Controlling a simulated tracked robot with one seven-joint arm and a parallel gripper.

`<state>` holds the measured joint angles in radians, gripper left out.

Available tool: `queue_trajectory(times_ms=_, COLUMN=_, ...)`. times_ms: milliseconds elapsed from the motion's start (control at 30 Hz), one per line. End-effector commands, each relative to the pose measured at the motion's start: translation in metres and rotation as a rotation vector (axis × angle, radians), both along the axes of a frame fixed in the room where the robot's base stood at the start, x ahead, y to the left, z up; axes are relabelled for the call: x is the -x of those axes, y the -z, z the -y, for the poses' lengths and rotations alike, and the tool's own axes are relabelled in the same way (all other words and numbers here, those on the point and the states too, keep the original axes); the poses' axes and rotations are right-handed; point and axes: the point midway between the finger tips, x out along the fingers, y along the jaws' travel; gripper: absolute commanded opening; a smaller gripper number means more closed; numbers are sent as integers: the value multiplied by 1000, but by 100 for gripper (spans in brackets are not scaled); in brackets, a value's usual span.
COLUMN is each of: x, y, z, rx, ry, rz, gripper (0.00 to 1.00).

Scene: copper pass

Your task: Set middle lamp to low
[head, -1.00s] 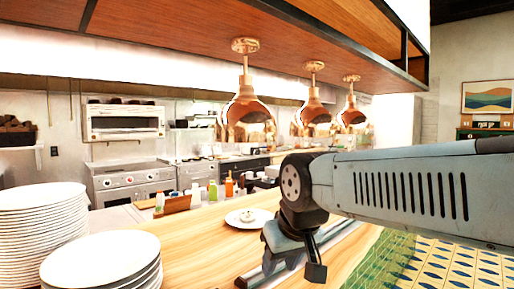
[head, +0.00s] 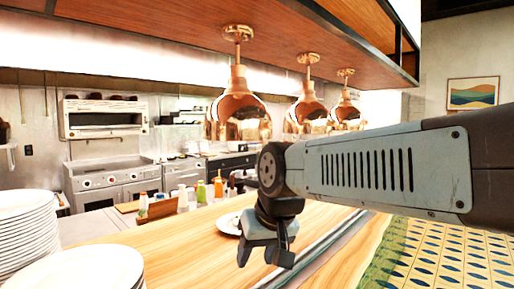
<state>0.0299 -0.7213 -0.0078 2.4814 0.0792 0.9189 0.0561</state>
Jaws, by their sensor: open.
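Three copper lamps hang in a row from a wooden overhead shelf in the head view. The middle lamp (head: 306,110) hangs between the nearer left lamp (head: 238,112) and the farther right lamp (head: 346,111). All three hang high, well above the counter. My gripper (head: 262,258) is open and empty, pointing down over the wooden counter (head: 185,245). It is below the lamps and apart from them. My arm passes just under the middle and right lamps in the picture.
Stacks of white plates (head: 25,228) stand at the lower left. A white plate (head: 228,223) lies on the counter behind my gripper. Several bottles (head: 201,193) and a wooden caddy (head: 160,208) stand at the counter's far side. The air left of the lamps is clear.

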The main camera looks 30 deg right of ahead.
Motion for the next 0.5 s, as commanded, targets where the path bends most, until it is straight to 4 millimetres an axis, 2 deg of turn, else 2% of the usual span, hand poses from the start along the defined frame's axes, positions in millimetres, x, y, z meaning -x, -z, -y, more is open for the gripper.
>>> queue_trajectory(times_ms=133, x=-22, y=-6, z=-2, rx=-270, ry=252, rz=-77, gripper=50)
queue_trajectory(times_ms=267, x=-53, y=-22, z=3, rx=-588, ry=536, rz=-153, gripper=50)
queue_trajectory(times_ms=367, x=-80, y=-39, z=14, rx=-840, ry=745, rz=-207, gripper=50)
queue_trajectory(times_ms=500, x=-122, y=-68, z=45, rx=-1199, ry=1011, rz=-271, gripper=50)
